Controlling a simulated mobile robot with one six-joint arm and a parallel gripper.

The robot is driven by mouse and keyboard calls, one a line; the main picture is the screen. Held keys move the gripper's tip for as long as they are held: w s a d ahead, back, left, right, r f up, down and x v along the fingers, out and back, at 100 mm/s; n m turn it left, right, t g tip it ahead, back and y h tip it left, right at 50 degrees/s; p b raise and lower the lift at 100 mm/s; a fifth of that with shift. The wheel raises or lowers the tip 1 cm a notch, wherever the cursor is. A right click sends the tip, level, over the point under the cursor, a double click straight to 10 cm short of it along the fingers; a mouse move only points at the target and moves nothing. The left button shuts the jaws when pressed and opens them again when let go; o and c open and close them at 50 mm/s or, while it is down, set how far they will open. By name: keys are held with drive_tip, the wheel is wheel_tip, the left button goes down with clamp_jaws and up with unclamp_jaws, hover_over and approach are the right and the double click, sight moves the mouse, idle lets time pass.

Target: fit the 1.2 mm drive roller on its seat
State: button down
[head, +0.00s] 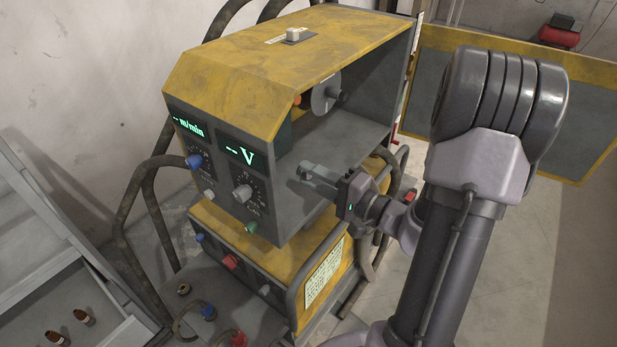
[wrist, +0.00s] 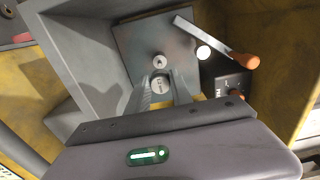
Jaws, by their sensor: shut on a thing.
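My gripper (wrist: 160,88) reaches into the open side of the yellow and grey wire feeder (head: 240,80). In the wrist view its fingers are shut on a small round metal roller (wrist: 159,84) with faint marks on its face. Just above it, a pale round part with a dark triangle (wrist: 158,62) sits on the grey drive plate (wrist: 140,42). The held roller is in front of the plate; its seat is hidden, and I cannot tell whether it touches. In the head view my gripper (head: 318,175) shows at the feeder's opening, its roller too small to make out.
A grey spool hub (head: 325,95) is inside the feeder. Copper-coloured pieces (head: 84,317) lie in a grey tray at lower left. Cables loop around the feeder.

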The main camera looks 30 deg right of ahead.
drive_tip(key=shift+b, duration=0.35)
drive_tip(key=shift+b+x, duration=0.65)
drive_tip(key=shift+x, duration=3.85)
drive_tip(key=c, duration=1.1)
unclamp_jaws()
drive_tip(key=shift+o, duration=0.2)
drive_tip(key=p+v, duration=0.1)
drive_tip(key=v, duration=1.6)
drive_tip(key=shift+s+p, duration=0.2)
drive_tip(key=shift+p, duration=0.2)
